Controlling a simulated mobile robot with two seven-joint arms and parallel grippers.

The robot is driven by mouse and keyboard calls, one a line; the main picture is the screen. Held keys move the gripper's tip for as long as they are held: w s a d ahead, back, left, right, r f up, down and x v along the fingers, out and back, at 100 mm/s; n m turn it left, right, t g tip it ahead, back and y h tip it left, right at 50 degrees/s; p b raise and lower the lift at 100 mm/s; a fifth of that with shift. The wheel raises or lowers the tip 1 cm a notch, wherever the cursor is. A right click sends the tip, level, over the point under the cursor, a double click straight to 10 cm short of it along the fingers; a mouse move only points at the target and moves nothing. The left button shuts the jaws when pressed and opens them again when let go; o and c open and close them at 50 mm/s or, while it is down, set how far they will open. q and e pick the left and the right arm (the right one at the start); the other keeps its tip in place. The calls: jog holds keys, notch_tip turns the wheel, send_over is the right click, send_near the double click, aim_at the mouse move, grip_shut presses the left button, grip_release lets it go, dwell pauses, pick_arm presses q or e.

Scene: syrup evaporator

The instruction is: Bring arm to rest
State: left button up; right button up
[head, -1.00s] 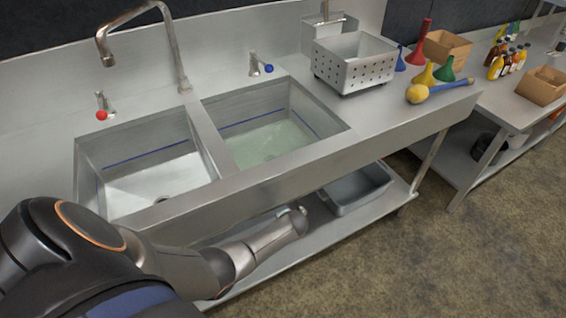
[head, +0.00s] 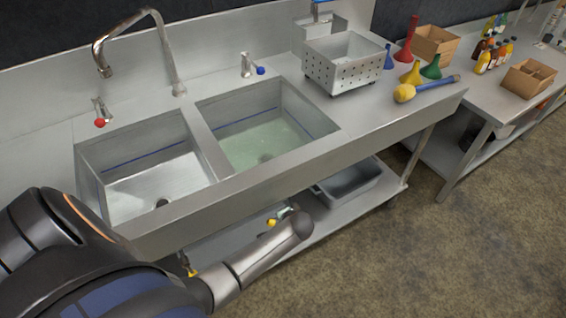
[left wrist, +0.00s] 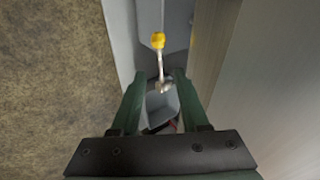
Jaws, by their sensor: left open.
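My left arm (head: 262,254) comes in from the lower left in the head view, in front of the sink's lower shelf. Its gripper cannot be made out there. In the left wrist view my left gripper (left wrist: 158,88) shows two green fingers spread apart with nothing held between them. Beyond the fingertips are a metal pipe with a yellow end (left wrist: 158,41) and a grey bin-like shape. My right gripper is in neither view.
The two-basin steel sink (head: 198,206) stands close to my arm, with a grey tub (head: 347,182) on its lower shelf. Yellow-ended fittings (head: 272,223) show under the basins. A perforated basket (head: 342,64) stands on the counter. The floor (head: 430,265) at right is clear.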

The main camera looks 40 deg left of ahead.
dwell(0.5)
pick_arm(q)
jog(key=s+d+f+t+h, duration=0.2)
jog(key=s+d+h, duration=0.2)
jog(key=s+d, duration=0.35)
jog(key=s+d+r+n+t+h, duration=0.2)
jog(key=s+d+r+t+h, duration=0.1)
jog(key=s+d+r, duration=0.3)
jog(key=shift+s+r+h, duration=0.25)
jog(key=shift+s+h, duration=0.25)
jog(key=shift+s, duration=0.7)
jog(key=shift+d, duration=0.1)
